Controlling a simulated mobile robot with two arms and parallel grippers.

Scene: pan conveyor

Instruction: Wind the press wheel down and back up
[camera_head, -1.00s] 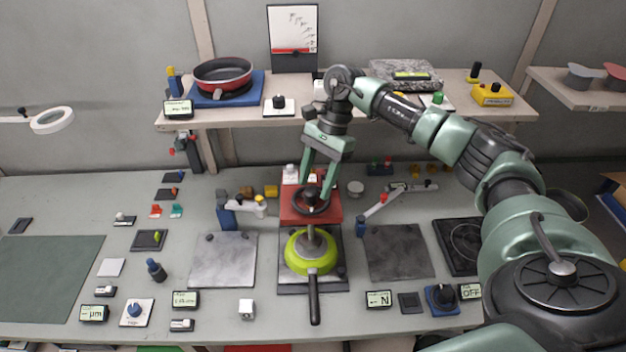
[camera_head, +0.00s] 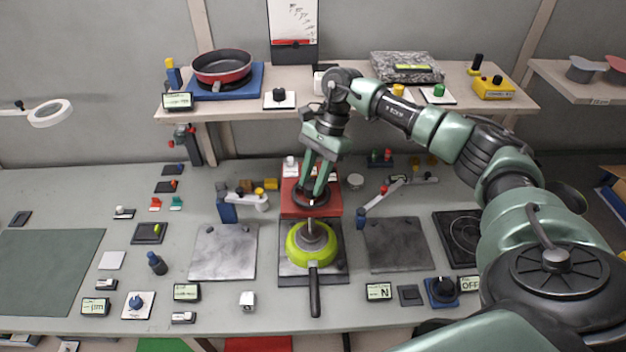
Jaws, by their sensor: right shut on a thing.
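The press has a red head (camera_head: 288,204) with a black hand wheel (camera_head: 311,205) lying flat on top of it. My right gripper (camera_head: 315,193) points down at the wheel from above and is shut on it; the exact contact is small and partly hidden by the fingers. Below the red head, a grey press ram (camera_head: 311,230) stands over a lime-green pan (camera_head: 297,252). The pan's black handle (camera_head: 314,292) points to the front. The pan rests on a dark base plate (camera_head: 335,268). My left gripper is not in view.
Grey plates lie left (camera_head: 224,252) and right (camera_head: 398,244) of the press. A small blue-based arm (camera_head: 229,207) stands close on the left, another (camera_head: 366,205) on the right. A shelf (camera_head: 345,105) behind carries a red pan (camera_head: 222,68). My right arm fills the right side.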

